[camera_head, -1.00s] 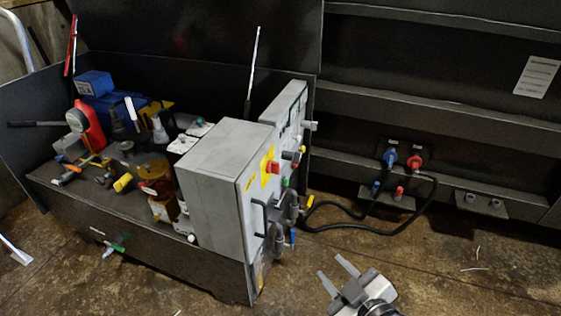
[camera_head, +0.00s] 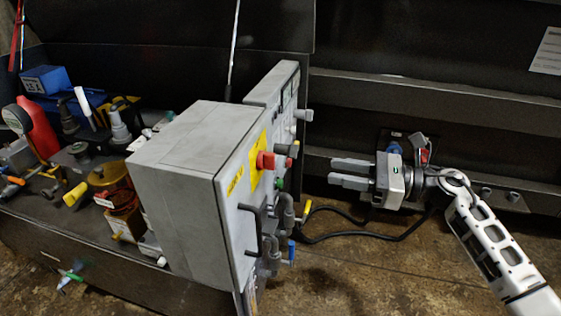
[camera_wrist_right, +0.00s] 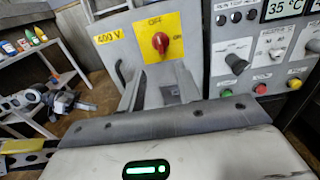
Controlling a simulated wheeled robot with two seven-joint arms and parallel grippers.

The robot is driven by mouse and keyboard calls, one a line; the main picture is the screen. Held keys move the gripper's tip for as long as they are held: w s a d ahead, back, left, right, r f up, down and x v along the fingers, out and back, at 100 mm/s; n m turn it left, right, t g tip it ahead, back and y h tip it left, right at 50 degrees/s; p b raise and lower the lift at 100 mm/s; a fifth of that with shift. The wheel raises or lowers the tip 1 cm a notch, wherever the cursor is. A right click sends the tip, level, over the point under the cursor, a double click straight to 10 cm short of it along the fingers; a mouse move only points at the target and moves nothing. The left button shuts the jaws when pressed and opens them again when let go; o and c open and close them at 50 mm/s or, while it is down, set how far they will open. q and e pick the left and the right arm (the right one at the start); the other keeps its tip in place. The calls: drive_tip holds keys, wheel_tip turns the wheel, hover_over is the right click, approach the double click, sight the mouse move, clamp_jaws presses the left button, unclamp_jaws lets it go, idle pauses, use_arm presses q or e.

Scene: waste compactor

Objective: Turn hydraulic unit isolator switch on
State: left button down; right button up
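The isolator switch is a red rotary knob (camera_head: 266,160) on a yellow plate, on the right face of the grey control cabinet (camera_head: 180,155). In the right wrist view the red knob (camera_wrist_right: 160,42) sits ahead between my fingers, with OFF printed above it and ON to its right. The knob's handle looks about upright, towards OFF. My right gripper (camera_head: 335,172) is open and empty, to the right of the cabinet, with its fingers pointing at the panel and clear of the knob. The fingers also show in the right wrist view (camera_wrist_right: 158,72).
Other knobs and buttons (camera_wrist_right: 235,63) lie right of the switch. A black handle (camera_head: 250,228) and grey pipe fittings (camera_head: 285,215) project below it. Black hoses (camera_head: 345,235) run behind towards the dark wall. A shelf with bottles (camera_wrist_right: 27,38) stands at left in the wrist view.

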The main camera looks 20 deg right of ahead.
sight(275, 161)
drive_tip(key=x, duration=1.2)
drive_tip(key=shift+w+a, duration=0.15)
drive_tip(key=shift+a, duration=0.05)
clamp_jaws()
